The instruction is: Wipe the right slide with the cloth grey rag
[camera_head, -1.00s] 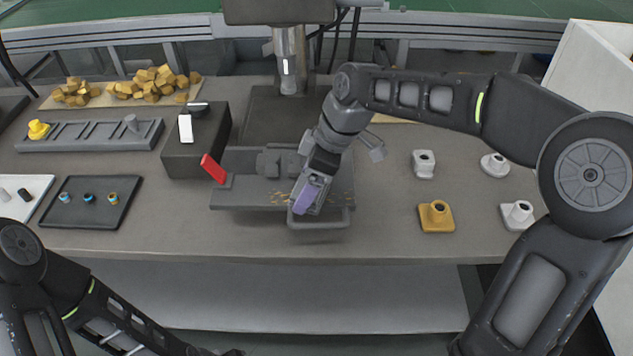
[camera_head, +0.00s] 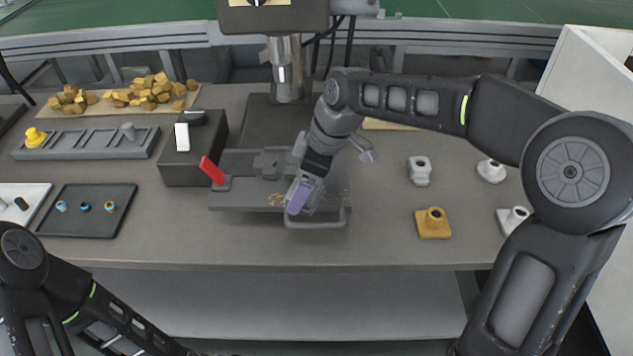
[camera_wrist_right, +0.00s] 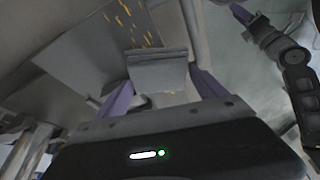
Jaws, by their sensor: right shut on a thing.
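My right gripper (camera_head: 299,196) reaches down over the grey slide plate (camera_head: 240,199), near its front edge. In the right wrist view, the purple fingers (camera_wrist_right: 165,92) are shut on a grey flat piece, the rag (camera_wrist_right: 158,70). The chips (camera_wrist_right: 133,22) show beyond it. I cannot tell whether the rag touches the plate. My left arm enters at the lower left; its gripper is out of view.
A dark box (camera_head: 185,166) is left. A vertical metal column (camera_head: 285,72) rises behind. A yellow fitting (camera_head: 433,224) stands right. The table front is clear.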

